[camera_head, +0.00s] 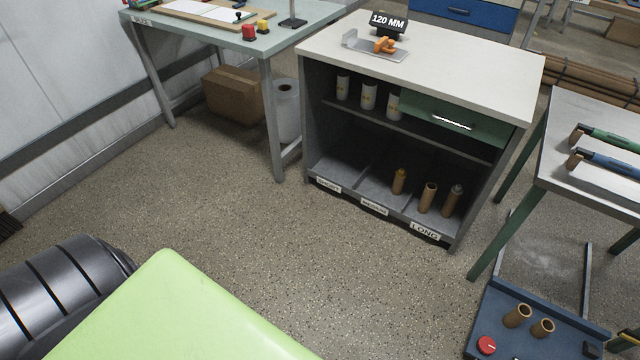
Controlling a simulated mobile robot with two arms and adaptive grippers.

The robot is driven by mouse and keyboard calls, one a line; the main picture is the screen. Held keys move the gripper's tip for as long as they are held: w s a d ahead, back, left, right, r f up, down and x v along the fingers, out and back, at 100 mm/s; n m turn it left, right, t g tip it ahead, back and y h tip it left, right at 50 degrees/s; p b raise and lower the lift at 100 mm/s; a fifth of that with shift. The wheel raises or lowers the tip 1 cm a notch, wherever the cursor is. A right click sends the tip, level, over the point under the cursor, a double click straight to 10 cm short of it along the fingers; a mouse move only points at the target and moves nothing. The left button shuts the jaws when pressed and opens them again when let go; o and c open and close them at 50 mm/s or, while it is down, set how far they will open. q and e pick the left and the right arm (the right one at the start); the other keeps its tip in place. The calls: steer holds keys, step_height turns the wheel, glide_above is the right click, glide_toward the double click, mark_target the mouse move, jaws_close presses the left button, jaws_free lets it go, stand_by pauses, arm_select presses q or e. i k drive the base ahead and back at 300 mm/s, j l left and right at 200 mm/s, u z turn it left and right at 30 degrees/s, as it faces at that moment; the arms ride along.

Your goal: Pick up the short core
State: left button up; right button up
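A cabinet (318,95) has a lower shelf with compartments labelled short (328,185), medium (374,207) and long (425,231). The short compartment looks empty. A brown core with a yellow top (399,183) stands around the medium compartment. An open brown core (428,198) and a brown core with a grey top (453,201) stand at the long compartment. Two brown open cores, one on the left (517,316) and one on the right (543,328), stand on a blue stand at the lower right. I cannot tell which core is the short one. Neither gripper shows.
The blue stand (505,297) bears a red knob (486,345). A table (590,115) with green- and blue-handled tools stands at the right. A bench (310,30) stands at the back left. The speckled floor (300,245) before the cabinet is clear.

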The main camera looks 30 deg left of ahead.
mark_target(545, 326)
steer(key=u, duration=0.6)
steer(key=z, duration=1.5)
